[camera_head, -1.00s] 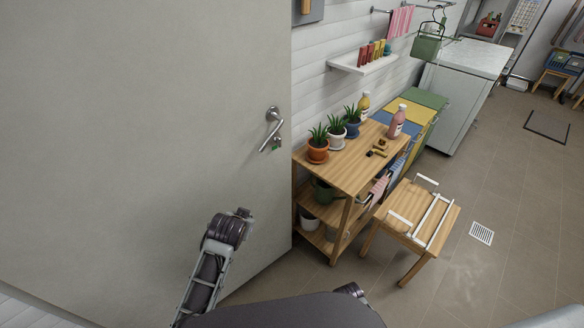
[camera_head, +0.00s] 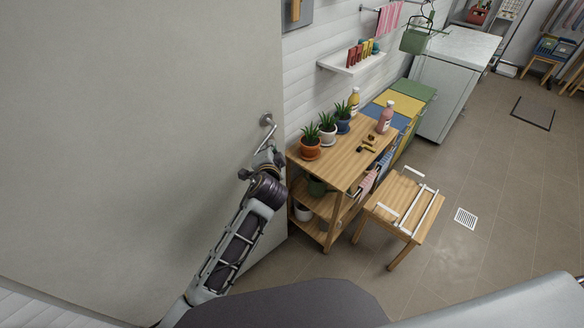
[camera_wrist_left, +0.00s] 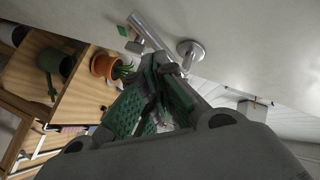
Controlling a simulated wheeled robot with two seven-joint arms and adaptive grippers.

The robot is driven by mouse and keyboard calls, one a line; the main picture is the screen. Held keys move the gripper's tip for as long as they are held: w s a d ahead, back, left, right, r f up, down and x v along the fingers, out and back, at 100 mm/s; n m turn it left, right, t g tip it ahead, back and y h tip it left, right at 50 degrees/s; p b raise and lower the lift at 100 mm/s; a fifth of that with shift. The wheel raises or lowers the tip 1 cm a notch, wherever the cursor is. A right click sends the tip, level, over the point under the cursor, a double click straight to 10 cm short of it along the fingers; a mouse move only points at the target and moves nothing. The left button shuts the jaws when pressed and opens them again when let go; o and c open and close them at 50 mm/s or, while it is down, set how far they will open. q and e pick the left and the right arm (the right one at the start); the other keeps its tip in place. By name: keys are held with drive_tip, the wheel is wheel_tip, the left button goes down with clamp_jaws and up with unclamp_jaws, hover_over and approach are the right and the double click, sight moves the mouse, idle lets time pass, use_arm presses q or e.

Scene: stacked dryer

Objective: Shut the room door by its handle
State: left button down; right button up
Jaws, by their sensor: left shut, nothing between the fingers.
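The room door (camera_head: 130,130) is a large pale grey panel filling the left of the head view. Its metal lever handle (camera_head: 270,131) is near the door's right edge, with the lever slanting down. My left gripper (camera_head: 266,156) is just below the lever, close to the door face. In the left wrist view, the handle (camera_wrist_left: 150,32) lies just beyond the fingertips of my left gripper (camera_wrist_left: 158,72). The green-padded fingers are shut with nothing between them. I cannot tell whether they touch the lever. My right gripper is out of view.
A wooden shelf unit (camera_head: 330,166) with potted plants and bottles stands right of the door edge. A wooden stool (camera_head: 402,208) is in front of it. A white wall shelf (camera_head: 350,64) hangs above. The tiled floor (camera_head: 500,180) to the right is mostly clear.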

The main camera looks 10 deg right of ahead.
use_arm(q)
drive_tip(key=d+r+m+t+h, duration=0.2)
drive_tip(key=d+r+m, duration=0.3)
drive_tip(key=d+m, duration=0.1)
drive_tip(key=shift+s+r+m+t+h+p, duration=0.15)
drive_tip(key=shift+r+m+t+h+p, duration=0.25)
drive_tip(key=shift+m, duration=0.3)
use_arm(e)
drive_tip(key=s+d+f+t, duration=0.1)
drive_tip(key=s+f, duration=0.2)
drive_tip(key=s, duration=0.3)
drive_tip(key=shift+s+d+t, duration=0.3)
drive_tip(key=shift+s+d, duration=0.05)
use_arm(q)
drive_tip(key=shift+d, duration=0.15)
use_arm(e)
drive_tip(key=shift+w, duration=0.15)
